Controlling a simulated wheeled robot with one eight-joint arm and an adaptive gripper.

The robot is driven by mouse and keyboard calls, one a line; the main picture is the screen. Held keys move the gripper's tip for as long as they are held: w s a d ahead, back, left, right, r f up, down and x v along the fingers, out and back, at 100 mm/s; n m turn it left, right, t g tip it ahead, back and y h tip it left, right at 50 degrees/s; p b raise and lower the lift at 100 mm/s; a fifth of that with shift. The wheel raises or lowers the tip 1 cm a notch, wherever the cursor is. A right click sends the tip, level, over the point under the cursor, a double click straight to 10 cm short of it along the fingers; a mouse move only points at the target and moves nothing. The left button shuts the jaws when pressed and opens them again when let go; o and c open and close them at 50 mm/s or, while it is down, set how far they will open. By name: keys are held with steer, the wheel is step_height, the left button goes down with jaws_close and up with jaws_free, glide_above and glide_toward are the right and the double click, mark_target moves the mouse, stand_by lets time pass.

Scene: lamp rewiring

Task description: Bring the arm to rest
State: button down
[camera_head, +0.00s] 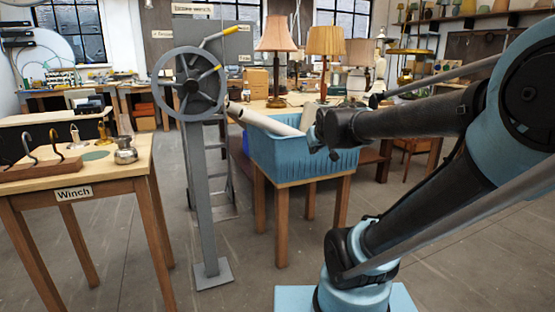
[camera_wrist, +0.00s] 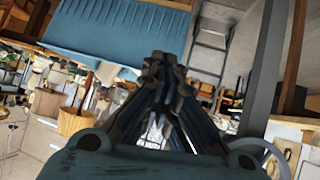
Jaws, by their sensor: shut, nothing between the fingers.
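My gripper (camera_head: 318,136) is at the end of my arm, which reaches in from the right of the head view. It is in front of the blue crate's upper part, above the floor. In the wrist view its fingers (camera_wrist: 160,70) come together at the tips, shut, with nothing between them. My arm is bent, with its forearm running roughly level to the left.
A blue ribbed crate (camera_head: 290,158) stands on a wooden table, with a pale tube (camera_head: 270,122) slanting near its rim. Left of it stands a grey winch post (camera_head: 205,200) with a handwheel (camera_head: 190,84). A wooden table (camera_head: 120,172) marked "Winch" is at left. Floor between is clear.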

steer(key=s+d+f+m+g, duration=0.1)
steer(key=s+d+f+g, duration=0.2)
steer(key=s+f, duration=0.6)
steer(key=s+d+f+m+g+h, duration=0.1)
steer(key=s+d+f+g, duration=0.2)
steer(key=s, duration=1.2)
step_height(320, 180, down, 6)
steer(key=g, duration=0.2)
steer(key=shift+s+r+m+g, duration=0.15)
steer(key=shift+s+m+g, duration=0.1)
steer(key=shift+m+g, duration=0.05)
steer(key=shift+w+f, duration=0.2)
steer(key=shift+w, duration=0.3)
steer(key=c, duration=2.4)
jaws_free()
